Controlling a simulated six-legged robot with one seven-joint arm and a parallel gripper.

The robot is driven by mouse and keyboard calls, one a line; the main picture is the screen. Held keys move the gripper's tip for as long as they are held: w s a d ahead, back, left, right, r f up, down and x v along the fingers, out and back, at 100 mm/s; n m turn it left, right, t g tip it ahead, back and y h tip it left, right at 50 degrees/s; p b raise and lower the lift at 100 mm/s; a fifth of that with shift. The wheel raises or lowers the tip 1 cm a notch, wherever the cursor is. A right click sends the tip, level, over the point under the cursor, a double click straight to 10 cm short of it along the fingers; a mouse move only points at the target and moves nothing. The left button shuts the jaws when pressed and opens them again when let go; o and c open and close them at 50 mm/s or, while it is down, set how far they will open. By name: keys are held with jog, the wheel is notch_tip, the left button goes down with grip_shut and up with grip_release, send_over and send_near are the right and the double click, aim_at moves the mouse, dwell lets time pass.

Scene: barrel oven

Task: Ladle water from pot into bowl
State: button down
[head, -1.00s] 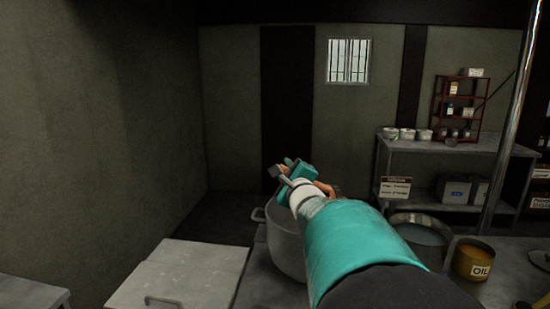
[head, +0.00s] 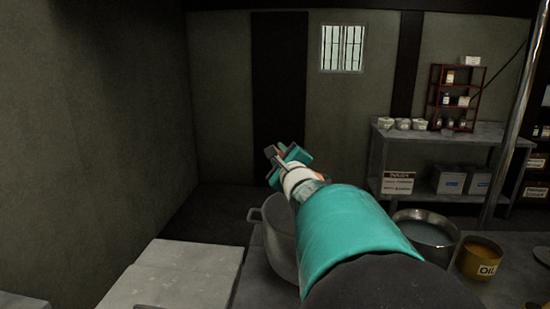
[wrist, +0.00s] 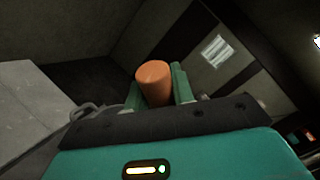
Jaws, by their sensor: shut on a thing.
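My gripper (head: 280,157) is at the end of the teal arm, above the large grey pot (head: 278,250). In the wrist view its green fingers (wrist: 158,90) are shut on an orange cylindrical handle (wrist: 153,80), which looks like the ladle's. The ladle's scoop cannot be made out. My arm covers much of the pot, and its inside is hidden. A round metal vessel (head: 424,222) with bluish liquid stands to the right of the arm; I cannot tell if it is the task's bowl.
A pale flat-topped block (head: 185,275) is at lower left. A metal shelf (head: 440,150) with small containers stands against the back wall. The air above the left block is clear.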

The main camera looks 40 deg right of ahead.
jog(key=s+d+r+m, duration=0.1)
jog(key=d+r+m, duration=0.1)
jog(key=r, duration=0.1)
jog(key=s+d+r+m, duration=0.1)
jog(key=d+m, duration=0.1)
jog(key=shift+s+d+r, duration=0.1)
jog(key=shift+s+r, duration=0.1)
jog(key=shift+s, duration=0.15)
jog(key=s+d+m+g, duration=0.1)
jog(key=s+d+m, duration=0.3)
jog(key=d+m, duration=0.3)
jog(key=s+d+m+h, duration=0.1)
jog(key=s+d+m, duration=0.3)
jog(key=d+m, duration=0.3)
jog(key=d, duration=0.3)
jog(key=shift+s+d+f+g, duration=0.25)
jog(key=shift+d+f+g, duration=0.05)
jog(key=shift+g, duration=0.1)
jog(key=shift+s+a, duration=0.1)
jog(key=shift+a, duration=0.05)
